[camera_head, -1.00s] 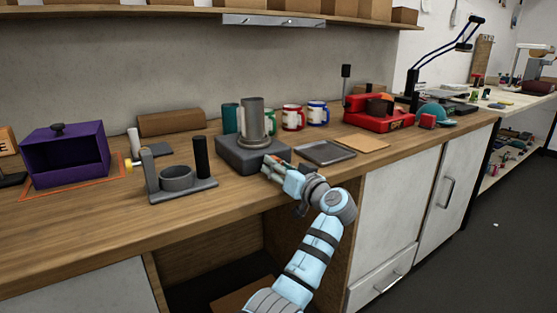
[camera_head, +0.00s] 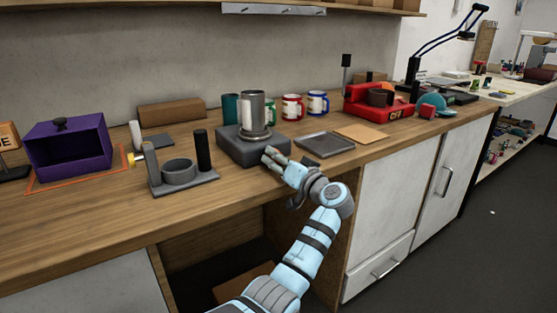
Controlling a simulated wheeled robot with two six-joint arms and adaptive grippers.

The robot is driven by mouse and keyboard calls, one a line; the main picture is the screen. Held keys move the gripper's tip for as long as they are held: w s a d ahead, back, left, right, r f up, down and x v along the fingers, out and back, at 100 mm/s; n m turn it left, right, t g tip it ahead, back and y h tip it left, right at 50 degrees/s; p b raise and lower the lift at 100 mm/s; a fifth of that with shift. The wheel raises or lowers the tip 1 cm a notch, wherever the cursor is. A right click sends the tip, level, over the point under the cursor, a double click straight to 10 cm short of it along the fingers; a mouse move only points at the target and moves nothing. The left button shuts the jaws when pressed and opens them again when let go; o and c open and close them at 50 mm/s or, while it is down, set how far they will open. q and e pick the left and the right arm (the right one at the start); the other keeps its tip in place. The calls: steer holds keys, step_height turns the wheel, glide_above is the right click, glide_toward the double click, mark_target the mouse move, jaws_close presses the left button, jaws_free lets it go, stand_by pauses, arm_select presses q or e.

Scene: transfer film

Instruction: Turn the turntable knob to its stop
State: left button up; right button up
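The turntable is a dark grey square base (camera_head: 238,151) with a round disc on top, on the wooden bench. Whether the fingers are shut on anything cannot be told.
A holder with a black post (camera_head: 202,150) and a purple box (camera_head: 98,142) stand to the left. A grey tray (camera_head: 313,150), several mugs and a red machine (camera_head: 368,110) are to the right and behind. The bench's front left is clear.

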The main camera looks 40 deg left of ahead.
arm_select(q)
steer(key=o, duration=0.3)
